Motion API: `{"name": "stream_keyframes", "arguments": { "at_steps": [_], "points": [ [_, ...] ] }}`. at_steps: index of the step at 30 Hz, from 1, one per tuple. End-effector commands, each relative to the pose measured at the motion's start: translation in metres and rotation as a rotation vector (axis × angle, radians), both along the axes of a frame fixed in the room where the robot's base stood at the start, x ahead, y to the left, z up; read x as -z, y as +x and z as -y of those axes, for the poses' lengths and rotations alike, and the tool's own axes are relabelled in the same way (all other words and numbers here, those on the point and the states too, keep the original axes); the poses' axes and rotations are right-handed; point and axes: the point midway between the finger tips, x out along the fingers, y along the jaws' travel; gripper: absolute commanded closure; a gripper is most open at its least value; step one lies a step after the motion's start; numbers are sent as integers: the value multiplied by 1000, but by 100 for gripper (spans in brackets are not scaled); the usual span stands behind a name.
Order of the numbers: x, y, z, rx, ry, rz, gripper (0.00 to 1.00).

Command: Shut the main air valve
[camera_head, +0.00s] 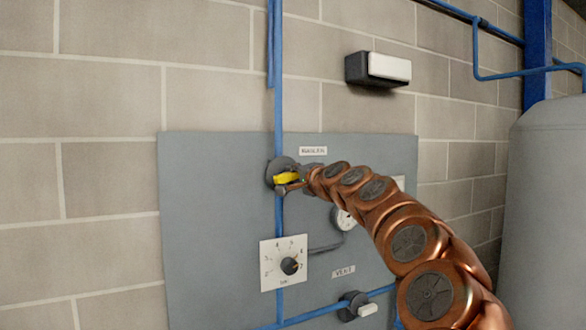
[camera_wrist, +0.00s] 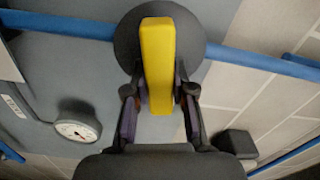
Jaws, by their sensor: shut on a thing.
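The main air valve has a yellow lever (camera_head: 287,178) on a round dark hub (camera_head: 276,165), on a vertical blue pipe at the upper part of a grey panel. The lever lies roughly horizontal, across the pipe. In the wrist view the yellow lever (camera_wrist: 157,60) also stands crosswise to the blue pipe, in front of the dark hub (camera_wrist: 195,42). My gripper (camera_wrist: 160,98) is shut on the lever, with one finger on each side of it. In the head view my gripper (camera_head: 298,182) is small and partly hidden by my arm.
A pressure gauge (camera_head: 342,219) sits on the panel behind my arm. Below are a white dial plate (camera_head: 272,270) with a black knob and a vent valve with a pale handle (camera_head: 367,310). A dark and white wall box (camera_head: 385,67) is above; a grey tank (camera_head: 548,200) stands right.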

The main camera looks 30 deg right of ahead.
Motion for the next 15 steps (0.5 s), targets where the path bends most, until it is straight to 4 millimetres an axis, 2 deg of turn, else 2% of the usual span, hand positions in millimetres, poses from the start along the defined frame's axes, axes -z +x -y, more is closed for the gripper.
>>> {"name": "stream_keyframes", "arguments": {
  "at_steps": [6, 15],
  "points": [
    [1, 0, -1, -2, 136, 8, 100],
    [2, 0, 0, -1, 229, 19, 100]
  ]
}}
